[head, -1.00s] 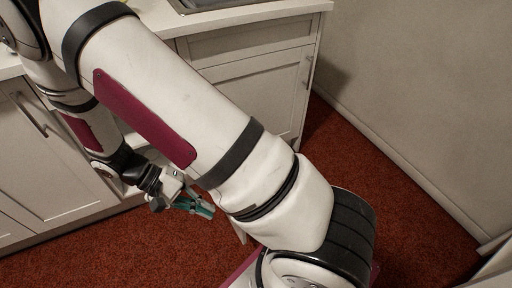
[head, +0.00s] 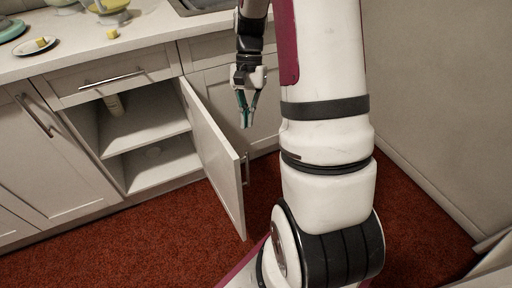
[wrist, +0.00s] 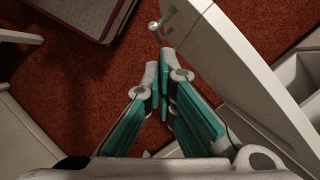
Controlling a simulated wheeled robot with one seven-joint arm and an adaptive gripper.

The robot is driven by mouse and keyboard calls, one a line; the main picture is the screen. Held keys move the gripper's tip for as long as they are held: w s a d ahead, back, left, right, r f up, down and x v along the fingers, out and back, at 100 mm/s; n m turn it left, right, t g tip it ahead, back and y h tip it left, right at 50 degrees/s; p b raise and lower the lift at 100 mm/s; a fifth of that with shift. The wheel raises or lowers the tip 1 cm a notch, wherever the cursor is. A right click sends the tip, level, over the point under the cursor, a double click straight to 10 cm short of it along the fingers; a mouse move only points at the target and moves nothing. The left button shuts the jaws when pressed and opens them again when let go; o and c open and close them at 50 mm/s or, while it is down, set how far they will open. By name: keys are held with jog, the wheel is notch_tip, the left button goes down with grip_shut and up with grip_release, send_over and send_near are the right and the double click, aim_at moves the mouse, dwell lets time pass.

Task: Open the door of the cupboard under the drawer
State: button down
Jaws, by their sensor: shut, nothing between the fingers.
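The white cupboard door (head: 216,158) under the drawer (head: 98,80) stands swung wide open in the head view, out over the floor. Its bar handle (head: 245,168) is on the outer face near the free edge. The cupboard's inside (head: 145,135) shows a shelf. My gripper (head: 246,124) is above and to the right of the door, on its outer side, pointing down, shut and empty. In the wrist view my fingers (wrist: 164,98) are closed together beside the door (wrist: 225,55), with its handle (wrist: 164,27) beyond the tips. Contact with the door cannot be told.
A closed cupboard (head: 20,125) is on the left. Red carpet (head: 120,250) is clear in front.

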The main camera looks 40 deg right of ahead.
jog(key=d+f+m+t, duration=0.1)
jog(key=d+m, duration=0.1)
jog(key=d, duration=0.5)
jog(key=s+a+f+b, duration=0.3)
jog(key=a+f, duration=0.4)
jog(key=f, duration=0.2)
jog(key=shift+s+a+y+b, duration=0.2)
jog(key=shift+a+y+b, duration=0.05)
jog(key=shift+y+b, duration=0.15)
